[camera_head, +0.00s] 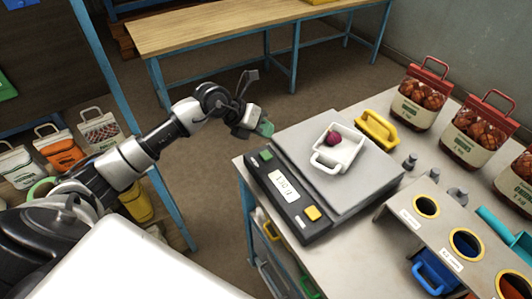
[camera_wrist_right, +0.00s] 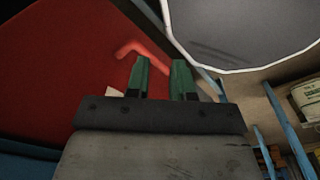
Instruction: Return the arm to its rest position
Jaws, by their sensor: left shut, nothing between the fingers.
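My left arm reaches in from the left in the head view. Its gripper (camera_head: 265,128) hangs over the floor just left of the scale, with its green fingertips shut and nothing held. My right gripper (camera_wrist_right: 160,62) shows only in the right wrist view. Its two green fingers stand apart with an empty gap between them. A large red surface with a red bar (camera_wrist_right: 143,50) lies beyond these fingers; I cannot tell what it is.
A scale (camera_head: 290,190) on the workbench carries a white tray (camera_head: 350,154) with a dark red item. A yellow handled object (camera_head: 378,130), sacks (camera_head: 420,95) and a holed rack (camera_head: 402,216) stand nearby. More sacks (camera_head: 58,150) are at left. Floor lies open behind the left gripper.

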